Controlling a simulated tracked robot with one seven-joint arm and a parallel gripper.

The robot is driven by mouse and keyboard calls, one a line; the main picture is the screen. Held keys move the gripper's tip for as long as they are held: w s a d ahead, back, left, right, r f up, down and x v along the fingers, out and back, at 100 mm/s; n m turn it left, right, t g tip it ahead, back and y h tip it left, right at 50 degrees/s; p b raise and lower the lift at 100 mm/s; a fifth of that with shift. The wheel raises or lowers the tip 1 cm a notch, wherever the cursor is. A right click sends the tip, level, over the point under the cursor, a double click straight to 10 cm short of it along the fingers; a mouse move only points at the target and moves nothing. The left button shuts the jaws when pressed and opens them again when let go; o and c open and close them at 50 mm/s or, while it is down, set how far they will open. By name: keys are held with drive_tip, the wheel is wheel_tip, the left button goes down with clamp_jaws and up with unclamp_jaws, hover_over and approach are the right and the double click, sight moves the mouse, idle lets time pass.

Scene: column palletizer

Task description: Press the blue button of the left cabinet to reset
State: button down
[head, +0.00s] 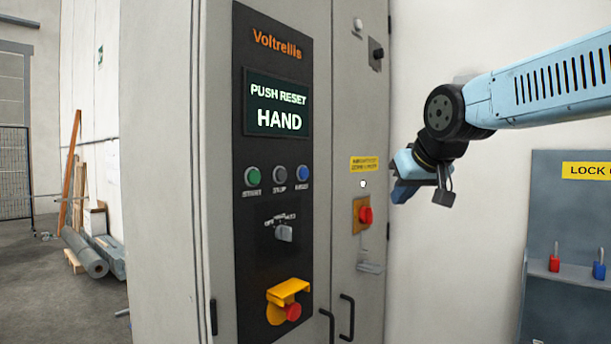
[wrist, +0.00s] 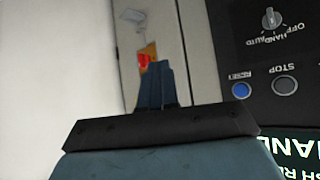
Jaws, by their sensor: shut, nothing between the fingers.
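The left cabinet (head: 162,170) is grey with a black control panel. Its blue button (head: 302,173), labelled reset, is the rightmost of three in a row, beside a grey stop button (head: 279,175) and a green start button (head: 252,176). In the wrist view the blue button (wrist: 240,90) lies right of my fingers, with its label beside it. The screen (head: 277,106) reads "PUSH RESET" and "HAND". My gripper (head: 402,192) is shut and empty, to the right of the panel and apart from the button. In the wrist view its fingers (wrist: 154,84) are together.
Below the buttons are a selector switch (head: 283,233) and a red emergency stop (head: 292,312) under a yellow guard (head: 288,289). A red-and-yellow switch (head: 365,215) is on the narrower section to the right. A lockout board (head: 572,215) hangs at the far right. Pipes and planks stand at the left.

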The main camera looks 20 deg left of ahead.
sight(304, 173)
drive_tip(key=w+a+r+n+y, duration=0.1)
drive_tip(key=a+r, duration=0.2)
drive_tip(key=a, duration=0.7)
drive_tip(key=shift+w+a+r+y, duration=0.2)
drive_tip(key=shift+w+r+y, duration=0.05)
drive_tip(key=shift+r+y, duration=0.05)
drive_tip(key=shift+a, duration=0.1)
drive_tip(key=w+a, duration=0.3)
drive_tip(key=a, duration=0.5)
drive_tip(key=shift+w, duration=0.2)
idle(1.5)
drive_tip(key=shift+w+a, duration=0.1)
drive_tip(key=shift+a, duration=0.25)
drive_tip(key=shift+w+a, duration=0.15)
drive_tip(key=shift+a, duration=0.2)
idle(0.7)
drive_tip(key=shift+d, duration=0.1)
drive_tip(key=shift+s+d, duration=0.3)
drive_tip(key=shift+d, duration=0.35)
